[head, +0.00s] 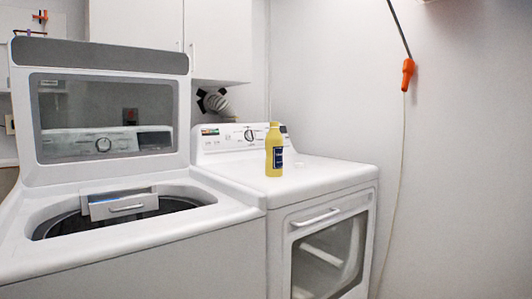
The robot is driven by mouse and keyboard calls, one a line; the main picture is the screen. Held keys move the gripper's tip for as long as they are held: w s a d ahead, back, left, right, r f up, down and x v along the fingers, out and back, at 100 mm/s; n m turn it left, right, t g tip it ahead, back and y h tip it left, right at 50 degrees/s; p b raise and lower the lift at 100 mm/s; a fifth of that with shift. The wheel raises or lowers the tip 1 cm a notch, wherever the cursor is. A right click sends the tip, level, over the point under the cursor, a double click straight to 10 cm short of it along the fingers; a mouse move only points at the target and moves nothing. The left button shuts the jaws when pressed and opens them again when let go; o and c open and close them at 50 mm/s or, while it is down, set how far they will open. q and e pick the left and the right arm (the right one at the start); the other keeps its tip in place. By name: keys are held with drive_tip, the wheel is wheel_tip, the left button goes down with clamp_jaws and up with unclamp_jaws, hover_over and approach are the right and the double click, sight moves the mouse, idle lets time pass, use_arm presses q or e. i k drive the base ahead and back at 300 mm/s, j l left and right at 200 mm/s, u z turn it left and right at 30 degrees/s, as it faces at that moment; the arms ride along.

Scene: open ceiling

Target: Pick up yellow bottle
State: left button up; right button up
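A yellow bottle (273,142) with a dark blue label stands upright on the white top of the dryer (325,177), in front of its control panel. Nothing covers the bottle in the head view. Neither of my grippers shows in this view.
A top-loading washer (190,246) with its lid (107,58) raised stands left of the dryer, its drum opening uncovered. White cabinets (220,40) hang above. A cord with an orange handle (407,74) hangs by the right wall. The dryer top around the bottle is mostly clear.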

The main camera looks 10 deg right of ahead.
sight(274, 141)
drive_tip(key=i+l, duration=0.2)
drive_tip(key=l, duration=0.15)
drive_tip(key=i+l+u, duration=0.1)
drive_tip(key=i+l, duration=0.35)
drive_tip(key=l, duration=0.2)
drive_tip(key=u, duration=0.05)
